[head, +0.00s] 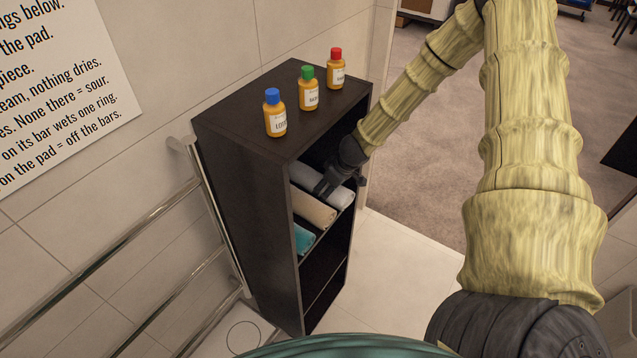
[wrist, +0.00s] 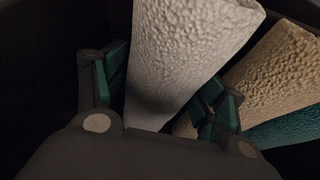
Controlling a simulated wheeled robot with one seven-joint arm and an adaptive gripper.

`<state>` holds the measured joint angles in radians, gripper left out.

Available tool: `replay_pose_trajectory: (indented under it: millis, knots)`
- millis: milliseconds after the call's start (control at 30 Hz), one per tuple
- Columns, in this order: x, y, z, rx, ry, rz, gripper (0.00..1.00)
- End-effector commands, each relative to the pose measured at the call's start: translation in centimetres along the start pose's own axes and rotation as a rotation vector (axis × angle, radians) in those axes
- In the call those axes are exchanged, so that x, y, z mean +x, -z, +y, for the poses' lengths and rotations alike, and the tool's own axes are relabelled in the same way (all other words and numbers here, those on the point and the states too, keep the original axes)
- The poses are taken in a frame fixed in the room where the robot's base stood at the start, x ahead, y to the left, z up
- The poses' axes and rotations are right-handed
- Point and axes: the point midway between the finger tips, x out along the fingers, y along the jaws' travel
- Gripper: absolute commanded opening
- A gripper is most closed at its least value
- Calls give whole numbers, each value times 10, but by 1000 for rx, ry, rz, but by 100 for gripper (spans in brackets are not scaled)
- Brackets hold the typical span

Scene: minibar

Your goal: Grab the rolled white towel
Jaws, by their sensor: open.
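The rolled white towel (head: 343,198) lies on a shelf inside the dark cabinet. My gripper (head: 341,182) reaches into that shelf from the right and is over the white towel. In the wrist view my gripper (wrist: 165,78) is open, with the white towel (wrist: 185,45) between its two fingers. A narrow dark gap shows between the left finger and the towel. The right finger is close to the towel's other side; whether it touches cannot be told. The towel's near end is hidden behind the gripper body.
A rolled tan towel (head: 312,209) lies beside the white one, close to the right finger in the wrist view. A teal towel (head: 303,239) lies beyond it. The dark cabinet (head: 245,190) carries blue-, green- and red-capped bottles on top. A metal rail (head: 150,225) stands left.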

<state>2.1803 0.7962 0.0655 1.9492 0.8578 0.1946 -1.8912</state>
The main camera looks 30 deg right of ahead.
Motion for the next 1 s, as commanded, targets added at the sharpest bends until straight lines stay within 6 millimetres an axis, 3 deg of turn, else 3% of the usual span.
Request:
replay_pose_trajectory:
  millis: [467, 500, 700, 1000]
  knots:
    - [10, 0, 0, 1, 1, -1, 71]
    - [10, 0, 0, 1, 1, -1, 69]
    - [10, -1, 0, 1, 1, -1, 36]
    - [9, 0, 0, 0, 0, -1, 36]
